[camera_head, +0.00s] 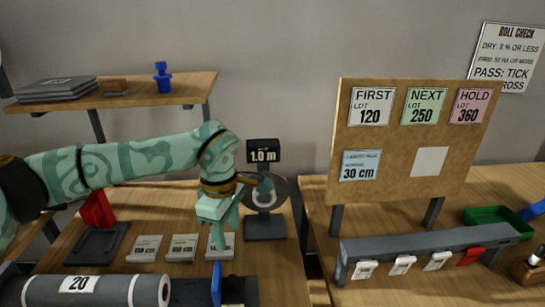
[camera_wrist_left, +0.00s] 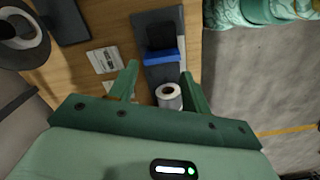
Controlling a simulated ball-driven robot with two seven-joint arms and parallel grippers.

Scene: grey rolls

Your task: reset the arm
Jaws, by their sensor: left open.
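My left gripper (camera_head: 220,243) hangs fingers-down over the left bench, at a row of pale cards (camera_head: 183,247). It is open, and nothing shows in its grip. In the left wrist view the fingers (camera_wrist_left: 158,84) are spread, with a pale roll end (camera_wrist_left: 168,91) seen between them. A dark device with a blue bar (camera_wrist_left: 165,56) lies beyond the fingers. A grey roll labelled 20 (camera_head: 110,289) lies at the lower left in the head view. My right gripper is not in view.
A display reading 1.0 m (camera_head: 263,156) stands behind my left gripper. A wooden shelf (camera_head: 150,91) is above my left arm. A notice board (camera_head: 400,190) stands on the right bench, behind a grey rail (camera_head: 425,247) with several tags. A gap separates the benches.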

